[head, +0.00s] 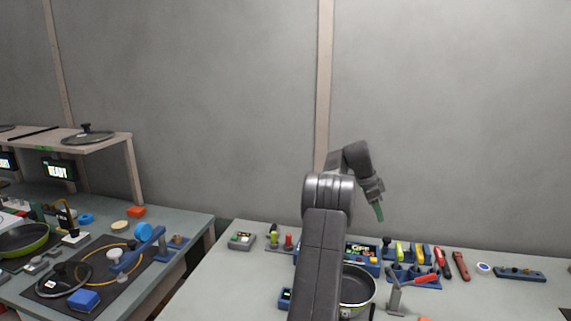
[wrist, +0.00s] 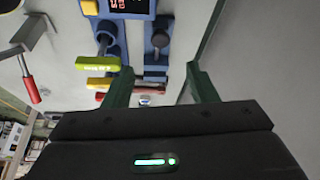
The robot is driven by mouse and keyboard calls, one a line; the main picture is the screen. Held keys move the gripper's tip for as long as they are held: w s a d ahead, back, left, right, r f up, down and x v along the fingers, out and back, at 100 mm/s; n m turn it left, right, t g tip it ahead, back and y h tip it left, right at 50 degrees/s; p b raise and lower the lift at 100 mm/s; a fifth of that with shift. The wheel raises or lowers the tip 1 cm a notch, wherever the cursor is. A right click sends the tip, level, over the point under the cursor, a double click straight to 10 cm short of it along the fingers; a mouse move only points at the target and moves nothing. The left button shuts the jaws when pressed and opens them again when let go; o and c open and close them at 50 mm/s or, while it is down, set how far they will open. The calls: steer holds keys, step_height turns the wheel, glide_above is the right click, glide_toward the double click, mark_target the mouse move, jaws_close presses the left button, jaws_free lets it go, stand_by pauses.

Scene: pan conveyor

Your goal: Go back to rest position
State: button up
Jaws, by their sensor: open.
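My gripper (head: 378,211) is raised above the back of the right table in the head view, its green fingers pointing down. In the wrist view my gripper (wrist: 160,85) shows two green fingers held apart with nothing between them. Under and beyond the fingers are the tool holders and the table top. My arm crosses the middle of the head view and hides part of the right table.
A pan (head: 357,287) sits on the right table (head: 235,285) beside my arm. Coloured tools stand in a blue rack (head: 428,281), with a red-handled tool (head: 412,281) before it. The left table (head: 185,222) holds a green pan (head: 24,240). A gap separates the tables.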

mark_target(387, 239)
steer(key=x, duration=1)
steer(key=shift+d+f+p, duration=0.15)
steer(key=shift+f+p, duration=0.1)
steer(key=shift+p, duration=0.1)
steer(key=shift+d+f, duration=0.1)
steer(key=shift+f, duration=0.25)
steer(key=n+t, duration=0.1)
steer(key=n, duration=0.1)
steer(key=n+t+b, duration=0.1)
steer(key=n, duration=0.2)
steer(key=shift+s+r+y, duration=0.15)
steer(key=shift+s+y, duration=0.05)
steer(key=shift+y, duration=0.1)
steer(key=n+t, duration=0.1)
steer(key=n, duration=0.2)
steer(key=n+t+y+p, duration=0.1)
steer(key=n, duration=0.2)
steer(key=shift+s+d, duration=0.15)
steer(key=v, duration=1.2)
steer(key=shift+b, duration=0.4)
steer(key=shift+r, duration=0.15)
